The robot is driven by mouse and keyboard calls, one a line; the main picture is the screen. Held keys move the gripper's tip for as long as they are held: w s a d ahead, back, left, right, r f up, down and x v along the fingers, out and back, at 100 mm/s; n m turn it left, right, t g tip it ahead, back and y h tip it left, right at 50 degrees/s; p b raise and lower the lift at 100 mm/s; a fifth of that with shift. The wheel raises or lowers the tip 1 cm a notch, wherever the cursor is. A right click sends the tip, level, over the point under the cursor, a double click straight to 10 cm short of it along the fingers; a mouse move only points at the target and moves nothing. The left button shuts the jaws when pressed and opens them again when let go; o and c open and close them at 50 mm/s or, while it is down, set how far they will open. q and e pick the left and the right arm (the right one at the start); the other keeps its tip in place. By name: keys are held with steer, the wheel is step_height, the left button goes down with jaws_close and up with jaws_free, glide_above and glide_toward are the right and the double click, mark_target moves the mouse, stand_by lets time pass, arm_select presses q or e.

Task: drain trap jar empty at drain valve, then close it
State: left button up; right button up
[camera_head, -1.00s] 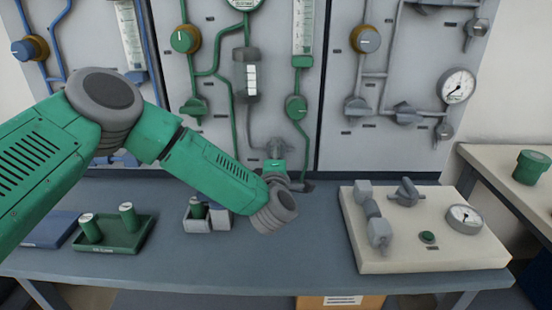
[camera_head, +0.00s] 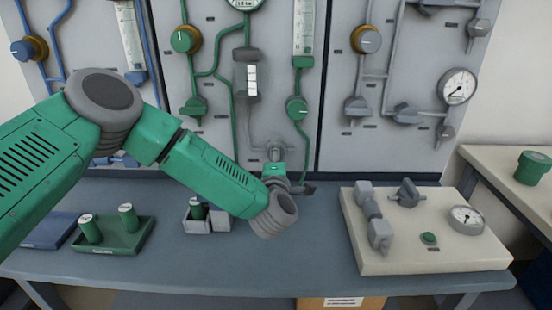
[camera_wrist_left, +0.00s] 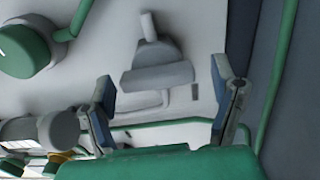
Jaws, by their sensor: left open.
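The trap jar appears to be the grey-capped cylinder with a pale, segmented window (camera_head: 251,80) on the middle panel. Its liquid level cannot be read. Below it, a small grey valve (camera_head: 275,149), apparently the drain valve, sits low on the same panel. In the wrist view this grey valve (camera_wrist_left: 158,72) has a wide bar handle and a short stem, ahead of my left gripper (camera_wrist_left: 166,92). The two fingers are apart, on either side of the handle and seemingly short of it. In the head view my left gripper (camera_head: 300,188) is partly hidden by its wrist. My right gripper is out of view.
A green tray (camera_head: 127,240) with two cylinders and a small grey holder (camera_head: 208,226) stand on the bench left of my wrist. A pale block with a gauge (camera_head: 430,255) stands right. Green pipes and knobs (camera_head: 297,107) surround the valve.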

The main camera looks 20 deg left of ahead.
arm_select(q)
steer(key=v, duration=1.1)
steer(key=shift+s, duration=0.15)
steer(key=shift+f, duration=0.1)
